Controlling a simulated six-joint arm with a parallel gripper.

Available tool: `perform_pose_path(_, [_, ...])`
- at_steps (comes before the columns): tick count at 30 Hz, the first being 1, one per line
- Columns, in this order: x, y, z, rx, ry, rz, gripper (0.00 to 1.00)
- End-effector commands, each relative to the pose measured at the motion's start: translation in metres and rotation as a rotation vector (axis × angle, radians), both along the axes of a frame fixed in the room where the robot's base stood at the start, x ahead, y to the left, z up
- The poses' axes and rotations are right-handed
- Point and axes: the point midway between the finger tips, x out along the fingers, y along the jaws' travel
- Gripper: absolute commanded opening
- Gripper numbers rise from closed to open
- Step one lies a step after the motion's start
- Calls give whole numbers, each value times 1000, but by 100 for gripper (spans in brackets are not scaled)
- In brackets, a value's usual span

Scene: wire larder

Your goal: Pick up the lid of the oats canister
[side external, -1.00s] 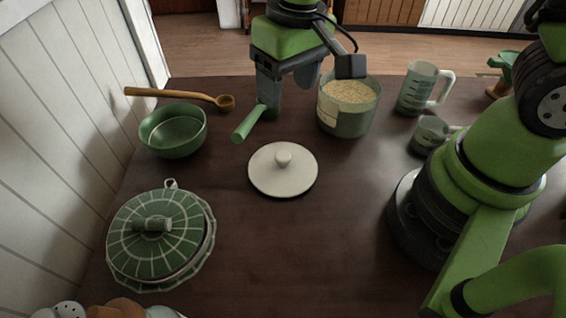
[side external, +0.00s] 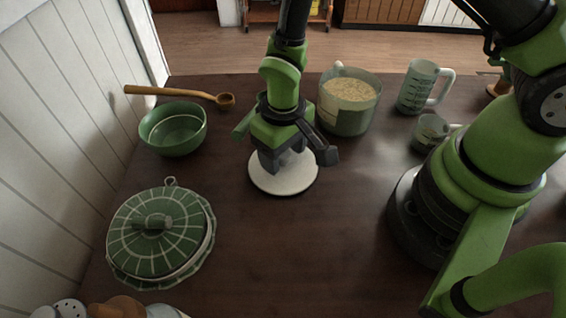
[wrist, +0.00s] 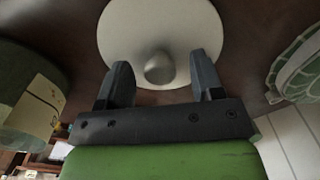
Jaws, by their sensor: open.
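The lid (side external: 284,184) is a flat white disc with a round knob, lying on the dark table. In the wrist view the lid (wrist: 135,28) shows its knob (wrist: 160,69) between and just beyond my fingers. My gripper (wrist: 158,78) is open, with a dark finger on each side of the knob. In the side view my gripper (side external: 290,162) is above the lid and hides the knob and the lid's far part. The oats canister (side external: 344,118) is open and full of oats, behind and to the right of the lid; part of it shows at left in the wrist view (wrist: 28,100).
A green bowl (side external: 173,130) and a wooden spoon (side external: 180,93) are at the back left. A green covered dish (side external: 160,232) is at front left. A measuring jug (side external: 417,88) and a small cup (side external: 429,133) stand at the right. The table in front of the lid is clear.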

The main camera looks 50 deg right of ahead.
Motion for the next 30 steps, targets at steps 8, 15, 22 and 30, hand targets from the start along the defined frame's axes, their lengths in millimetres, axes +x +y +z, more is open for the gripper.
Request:
perform_pose_path(8, [0,0,-10,1,-1,-1,61])
perform_pose_path(15, [0,0,-9,1,-1,0,22])
perform_pose_path(22, [0,0,-9,1,-1,0,7])
perform_pose_path(30, [1,0,-3,1,-3,0,7])
